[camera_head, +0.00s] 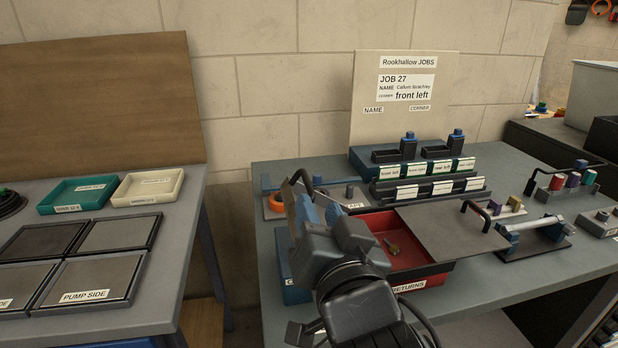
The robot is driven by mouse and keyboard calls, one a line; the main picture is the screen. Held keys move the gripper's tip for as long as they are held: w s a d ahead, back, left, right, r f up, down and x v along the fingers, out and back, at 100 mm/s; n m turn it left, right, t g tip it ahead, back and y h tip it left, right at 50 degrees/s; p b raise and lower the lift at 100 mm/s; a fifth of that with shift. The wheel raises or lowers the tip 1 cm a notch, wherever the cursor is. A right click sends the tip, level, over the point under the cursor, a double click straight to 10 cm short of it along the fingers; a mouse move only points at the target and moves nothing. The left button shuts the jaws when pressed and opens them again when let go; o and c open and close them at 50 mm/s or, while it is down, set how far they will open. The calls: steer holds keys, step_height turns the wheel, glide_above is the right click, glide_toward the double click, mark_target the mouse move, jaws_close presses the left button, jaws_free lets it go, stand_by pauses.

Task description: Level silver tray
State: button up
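No tray in the head view is clearly labelled silver. On the left bench, several square grey panels in dark frames lie flat, one labelled PUMP SIDE (96,279). On the right bench, a flat grey plate (437,240) with a black handle lies over the right part of a red RETURNS tray (412,258).
A teal tray (78,194) and a cream tray (147,187) stand at the back of the left bench. A JOB 27 board (403,95) reading "front left" stands behind the right bench. A gap separates the benches.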

mark_target(309, 181)
steer(key=p+x, duration=0.1)
steer(key=x, duration=0.7)
steer(key=shift+c, duration=0.3)
steer(key=c, duration=0.6)
jaws_close()
